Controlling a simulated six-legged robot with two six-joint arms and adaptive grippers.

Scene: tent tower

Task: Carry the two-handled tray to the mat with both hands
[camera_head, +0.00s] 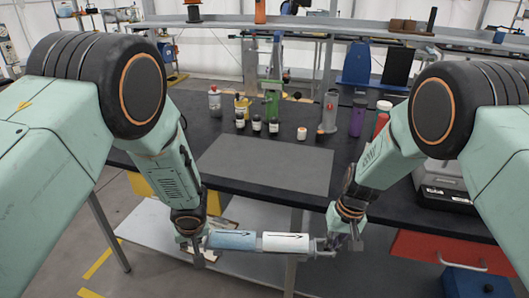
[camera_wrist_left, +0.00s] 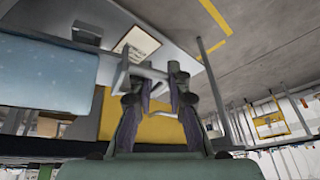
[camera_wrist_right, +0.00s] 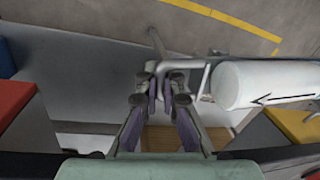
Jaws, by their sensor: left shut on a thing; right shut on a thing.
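The two-handled tray is held in front of the table's near edge, below tabletop height in the head view. Its middle shows as a light blue section (camera_head: 232,241) and a white rounded section (camera_head: 286,243) with black marks. My left gripper (camera_head: 197,243) is shut on its left handle; the grey handle (camera_wrist_left: 145,72) is between the fingers in the left wrist view. My right gripper (camera_head: 335,243) is shut on the right handle (camera_wrist_right: 190,64). The tray looks roughly level. The plain grey mat (camera_head: 265,165) lies empty on the dark table beyond it.
Small bottles (camera_head: 257,124), a white jar (camera_head: 301,133), a green stand (camera_head: 272,95) and a grey cylinder (camera_head: 329,110) stand behind the mat. A purple bottle (camera_head: 358,118) is at right. The dark table's front edge (camera_head: 250,193) lies beyond the tray. A red drawer (camera_head: 450,252) is at right.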

